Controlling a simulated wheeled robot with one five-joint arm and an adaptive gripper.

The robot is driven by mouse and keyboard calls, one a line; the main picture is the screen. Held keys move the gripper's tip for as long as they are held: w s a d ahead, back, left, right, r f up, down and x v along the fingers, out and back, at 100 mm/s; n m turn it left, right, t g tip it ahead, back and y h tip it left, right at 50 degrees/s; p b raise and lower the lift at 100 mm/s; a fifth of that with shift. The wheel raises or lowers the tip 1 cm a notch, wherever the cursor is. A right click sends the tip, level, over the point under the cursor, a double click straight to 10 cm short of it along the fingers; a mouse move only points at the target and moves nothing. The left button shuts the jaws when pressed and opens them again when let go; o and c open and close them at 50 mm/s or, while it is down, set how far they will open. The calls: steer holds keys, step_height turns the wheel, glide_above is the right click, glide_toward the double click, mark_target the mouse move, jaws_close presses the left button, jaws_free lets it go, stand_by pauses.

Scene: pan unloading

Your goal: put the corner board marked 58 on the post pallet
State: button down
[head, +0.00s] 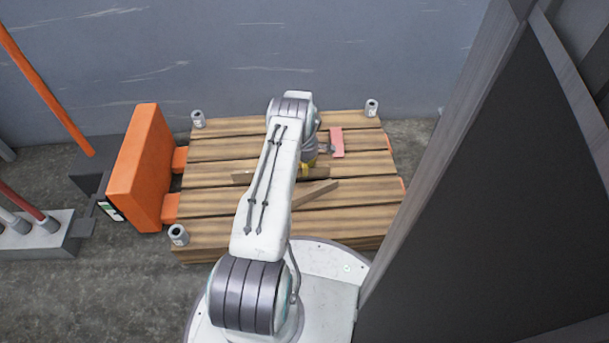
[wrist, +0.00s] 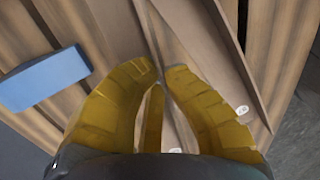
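Two brown corner boards lie on the slatted wooden pallet (head: 215,222) in the head view. One corner board (head: 243,177) runs crosswise behind my arm, and the other (head: 318,191) lies slanted in front of it. In the wrist view my gripper's fingertips (wrist: 165,68) are close together at a long edge of a corner board (wrist: 215,65). I cannot tell whether they press on it. A white round mark (wrist: 243,110) shows on a board, but its number is unreadable.
Grey posts stand at pallet corners, one at back right (head: 371,107). A pink block (head: 337,142) lies on the pallet; a blue block (wrist: 45,78) shows in the wrist view. An orange truck (head: 140,165) is at left. A dark panel (head: 460,220) fills the right.

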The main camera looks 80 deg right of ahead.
steer(key=shift+f+b, duration=0.5)
steer(key=shift+f, duration=0.85)
steer(key=shift+f, duration=0.3)
steer(key=c, duration=1.4)
jaws_free()
steer(key=r+p, duration=0.2)
steer(key=r, duration=0.4)
steer(key=r+p, duration=0.2)
steer(key=r, duration=0.4)
steer(key=shift+d+r+p, duration=0.2)
steer(key=shift+r+p, duration=0.1)
steer(key=shift+p, duration=0.1)
